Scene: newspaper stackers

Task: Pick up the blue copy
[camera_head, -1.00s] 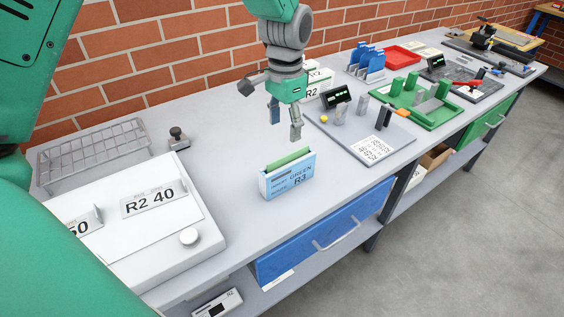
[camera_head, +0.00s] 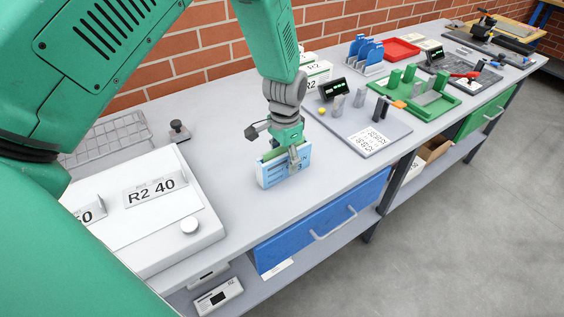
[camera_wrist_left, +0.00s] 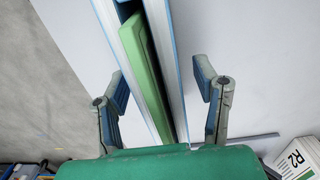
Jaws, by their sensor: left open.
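The light blue copy (camera_head: 271,176) stands upright on the bench under my left gripper (camera_head: 283,157). In the left wrist view, two blue-edged white layers (camera_wrist_left: 170,50) run on either side of a green piece (camera_wrist_left: 145,65), with a dark blue bit at the top. My left gripper (camera_wrist_left: 162,88) is open there, one finger on each side of these layers, with gaps visible. In the head view, one finger hides part of the copy's printed face. Whether any finger touches it I cannot tell. My right gripper is out of view.
A white device (camera_head: 208,222) marked R2 40 stands left of the copy, with a wire rack (camera_head: 105,138) and small dark-knobbed block (camera_head: 178,130) behind. To the right lies a grey board (camera_head: 385,130) with small parts. White R2 packs (camera_head: 318,74) stand behind the gripper.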

